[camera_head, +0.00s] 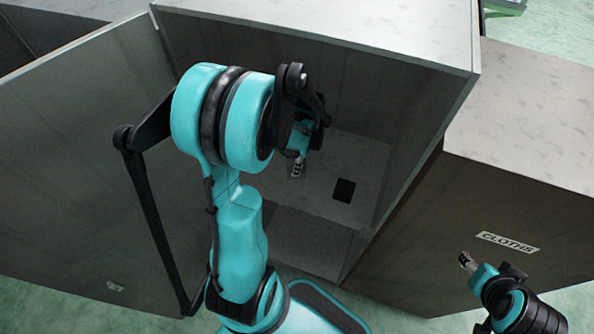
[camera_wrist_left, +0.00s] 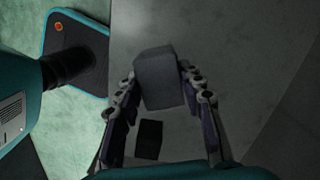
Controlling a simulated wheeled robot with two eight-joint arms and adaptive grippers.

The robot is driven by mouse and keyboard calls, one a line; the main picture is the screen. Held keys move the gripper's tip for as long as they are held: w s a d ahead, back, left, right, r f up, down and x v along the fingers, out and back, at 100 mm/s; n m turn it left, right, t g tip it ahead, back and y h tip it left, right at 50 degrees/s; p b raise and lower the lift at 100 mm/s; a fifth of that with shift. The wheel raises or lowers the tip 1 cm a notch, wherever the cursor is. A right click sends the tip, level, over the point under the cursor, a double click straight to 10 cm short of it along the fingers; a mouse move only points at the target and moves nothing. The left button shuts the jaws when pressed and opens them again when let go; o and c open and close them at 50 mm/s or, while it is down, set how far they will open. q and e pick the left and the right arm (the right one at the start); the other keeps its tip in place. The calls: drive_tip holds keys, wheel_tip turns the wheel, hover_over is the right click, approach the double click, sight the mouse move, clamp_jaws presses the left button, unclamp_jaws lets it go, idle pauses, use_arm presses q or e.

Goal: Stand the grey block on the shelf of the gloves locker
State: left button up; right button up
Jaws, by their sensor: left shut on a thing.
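The grey block (camera_wrist_left: 160,80) shows in the left wrist view between the two fingers of my left gripper (camera_wrist_left: 160,88). The gripper is shut on it. In the head view my left arm reaches into the open locker (camera_head: 415,36), and the left gripper (camera_head: 298,168) is over its shelf (camera_head: 318,198). I cannot make out the block there. A black rectangular patch (camera_head: 344,190) lies on the shelf to the right of the gripper; it also shows in the left wrist view (camera_wrist_left: 149,139). The gap between block and shelf is unclear. My right gripper (camera_head: 467,262) is outside, at lower right; its jaws are unclear.
The locker's door (camera_head: 80,160) stands open on the left, with a small unreadable label (camera_head: 115,287). A closed locker labelled CLOTHS (camera_head: 508,242) stands on the right, near my right gripper. The open locker's side wall (camera_head: 425,130) bounds the shelf on the right.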

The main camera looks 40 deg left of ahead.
use_arm(q)
drive_tip(key=shift+w+f, duration=0.2)
drive_tip(key=shift+w, duration=0.05)
wheel_tip(320, 180, down, 3)
drive_tip(key=shift+s+f+b, duration=0.1)
drive_tip(key=shift+f+b, duration=0.1)
drive_tip(key=shift+b, duration=0.65)
drive_tip(key=shift+f, duration=0.3)
drive_tip(key=shift+r, duration=0.1)
drive_tip(key=shift+f, duration=0.2)
drive_tip(key=o, duration=1.3)
drive_tip(key=shift+c, duration=0.2)
